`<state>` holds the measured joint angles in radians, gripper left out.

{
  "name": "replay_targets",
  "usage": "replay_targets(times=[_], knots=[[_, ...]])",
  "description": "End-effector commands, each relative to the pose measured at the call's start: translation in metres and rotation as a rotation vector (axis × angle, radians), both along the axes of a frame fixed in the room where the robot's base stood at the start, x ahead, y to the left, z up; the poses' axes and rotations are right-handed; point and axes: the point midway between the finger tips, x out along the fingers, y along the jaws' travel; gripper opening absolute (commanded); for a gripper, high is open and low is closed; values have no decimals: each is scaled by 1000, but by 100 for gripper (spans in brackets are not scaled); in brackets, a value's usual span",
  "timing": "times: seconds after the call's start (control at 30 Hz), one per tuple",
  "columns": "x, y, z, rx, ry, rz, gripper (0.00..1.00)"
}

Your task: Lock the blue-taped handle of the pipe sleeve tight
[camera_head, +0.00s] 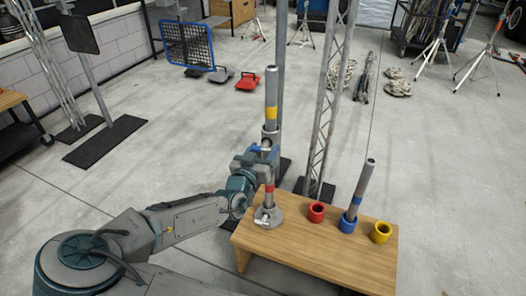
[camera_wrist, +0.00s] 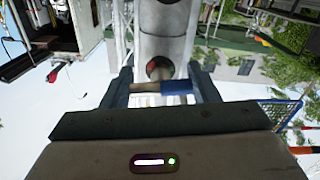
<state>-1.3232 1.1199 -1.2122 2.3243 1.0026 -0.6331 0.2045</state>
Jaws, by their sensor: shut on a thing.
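A grey upright pipe (camera_head: 271,90) with a yellow band stands on a round base (camera_head: 268,216) at the left of the wooden table. A grey pipe sleeve (camera_head: 270,136) sits partway up it, and the sleeve also shows in the wrist view (camera_wrist: 166,30). The blue-taped handle (camera_wrist: 177,87) lies crosswise between my fingers in the wrist view, in front of the sleeve. In the head view the handle (camera_head: 257,148) is small beside the sleeve. My gripper (camera_head: 264,161) is shut on the handle; the exact finger contact is partly hidden.
The wooden table (camera_head: 310,254) also bears a red ring (camera_head: 317,211), a yellow ring (camera_head: 381,232) and a tilted grey pipe (camera_head: 363,185) in a blue holder (camera_head: 348,223). A metal truss (camera_head: 322,120) stands close behind the table. Open floor lies to the left.

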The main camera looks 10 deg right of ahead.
Motion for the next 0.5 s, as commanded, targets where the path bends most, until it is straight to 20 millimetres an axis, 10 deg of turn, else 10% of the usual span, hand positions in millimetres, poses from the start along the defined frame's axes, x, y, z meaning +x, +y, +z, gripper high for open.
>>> replay_targets(times=[0.2,0.23,0.3,0.5], knots=[[0,0,0,0,1,0,32],[0,0,0,0,1,0,60],[0,0,0,-1,1,0,76],[0,0,0,-1,1,0,76]])
